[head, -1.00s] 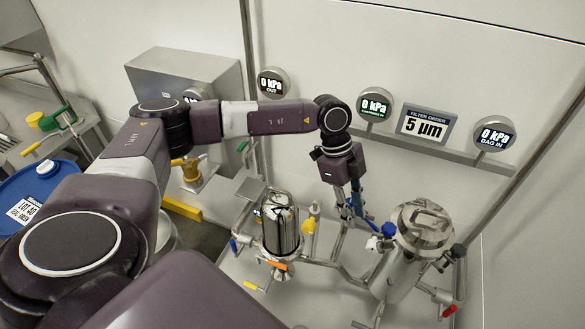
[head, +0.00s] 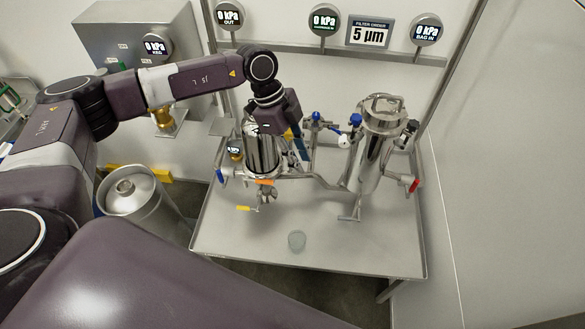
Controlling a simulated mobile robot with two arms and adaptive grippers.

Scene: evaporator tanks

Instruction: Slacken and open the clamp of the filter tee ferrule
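My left arm reaches over from the left. My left gripper (head: 301,147) points down just right of the slim filter housing (head: 263,155), partly over its upper end. Its fingers are small and dark against the pipes, so I cannot see whether they are apart. Below that housing is pipework with an orange part (head: 265,182) and a metal clamp-like fitting (head: 267,195) with a yellow-handled valve (head: 245,208) beside it. I cannot tell which fitting is the filter tee ferrule's clamp, or whether it is closed. My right gripper is out of view.
A larger steel housing (head: 377,150) stands to the right, with blue and red valve handles. A metal keg (head: 135,195) stands left of the tray. Gauges and a "5 µm" sign (head: 370,34) hang behind.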

